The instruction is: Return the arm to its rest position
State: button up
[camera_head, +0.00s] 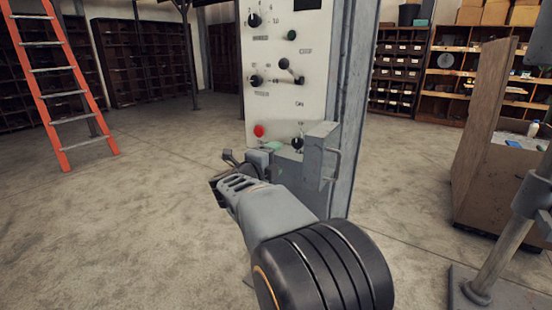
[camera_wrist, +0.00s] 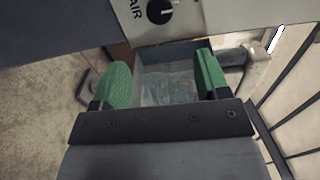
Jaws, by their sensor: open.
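My gripper (camera_wrist: 160,84) shows in the wrist view with its two green finger pads well apart and nothing between them. Behind the fingers is an open grey box (camera_wrist: 170,52) with something pale and flat inside, too blurred to name. In the head view my arm reaches forward to the lower front of a control panel (camera_head: 284,95), and the gripper end (camera_head: 240,172) is close to the panel's bottom edge. The fingertips are hard to make out there. A grey box with a handle (camera_head: 317,160) is fixed beside the panel, just right of my gripper.
The panel has a red button (camera_head: 258,131) and several black knobs; one knob (camera_wrist: 160,11) is close above my fingers. An orange ladder (camera_head: 62,80) stands left. A wooden bench (camera_head: 490,150) and a pipe stand (camera_head: 500,255) are right. The floor (camera_head: 120,220) at left is clear.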

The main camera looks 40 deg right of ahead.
dwell(0.3)
jog(key=w+a+r+n+t+y+p, duration=0.65)
jog(key=a+r+n+t+p, duration=0.3)
jog(key=n, duration=0.35)
jog(key=s+a+f+n+y+p, duration=0.15)
jog(key=a+n+y+p, duration=0.25)
jog(key=a+n+y, duration=0.55)
jog(key=s+a+f+n+g+p, duration=0.1)
jog(key=s+a+n+g+p, duration=0.1)
jog(key=s, duration=0.4)
jog(key=s+a+f+n+g+y+p, duration=0.1)
jog(key=s+a+n+g+p, duration=0.2)
jog(key=s+n+g+p, duration=0.1)
jog(key=s+a+f+n+g+p, duration=0.1)
jog(key=s+a+n+g+p, duration=0.2)
jog(key=s, duration=0.4)
jog(key=shift+s+a+f+n+g+y+p, duration=0.25)
jog(key=shift+s+f+n+g+y+p, duration=0.15)
jog(key=shift+n, duration=0.55)
jog(key=shift+s+d+f+g, duration=0.1)
jog(key=shift+s+f+g, duration=0.05)
jog(key=shift+s+g, duration=0.1)
jog(key=shift+c, duration=0.4)
